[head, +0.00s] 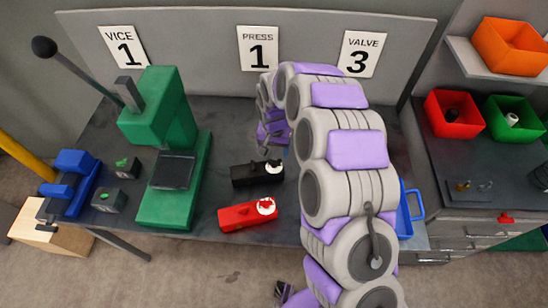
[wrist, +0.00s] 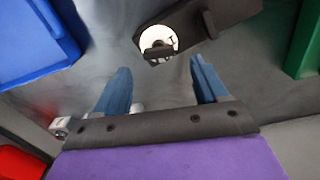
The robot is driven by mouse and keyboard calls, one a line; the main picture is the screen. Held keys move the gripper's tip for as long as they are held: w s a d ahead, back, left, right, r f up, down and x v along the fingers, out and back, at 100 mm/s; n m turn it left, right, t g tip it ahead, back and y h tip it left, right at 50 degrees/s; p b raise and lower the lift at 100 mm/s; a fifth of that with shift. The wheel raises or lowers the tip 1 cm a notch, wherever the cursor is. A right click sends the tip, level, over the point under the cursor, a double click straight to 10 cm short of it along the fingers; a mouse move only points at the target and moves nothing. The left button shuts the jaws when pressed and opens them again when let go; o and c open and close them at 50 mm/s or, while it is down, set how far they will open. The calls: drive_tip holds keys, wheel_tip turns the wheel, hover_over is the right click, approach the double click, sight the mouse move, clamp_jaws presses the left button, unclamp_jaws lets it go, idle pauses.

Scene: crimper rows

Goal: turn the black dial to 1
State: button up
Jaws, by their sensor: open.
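The black dial (head: 273,167) is a dark knob on a white round face, on one end of a black box (head: 243,176) lying on the bench. In the wrist view the dial's white face (wrist: 158,42) shows just beyond the fingertips, with part of a printed mark; the rest of the markings are too small or covered to read. My gripper (wrist: 158,66) is open, its two blue fingers apart with nothing between them. The dial is ahead of the gap, apparently not gripped. In the head view my gripper (head: 273,152) is close above the dial, partly hidden by my arm.
A red box with a similar dial (head: 248,216) lies in front of the black one. A green press (head: 170,150) stands to the left. A blue tray (head: 405,215) is partly behind my arm. Signs read VICE 1, PRESS 1 (head: 258,48) and VALVE 3.

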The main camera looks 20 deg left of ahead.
sight(275, 161)
wheel_tip(275, 161, down, 4)
drive_tip(key=shift+a+r, duration=0.1)
drive_tip(key=shift+d+f, duration=0.2)
drive_tip(key=shift+f, duration=0.35)
drive_tip(key=shift+a, duration=0.1)
drive_tip(key=c, duration=1.1)
drive_tip(key=shift+o, duration=0.2)
drive_tip(key=shift+n+b, duration=0.3)
drive_tip(key=shift+n, duration=0.7)
drive_tip(key=o, duration=1.1)
drive_tip(key=shift+c, duration=0.2)
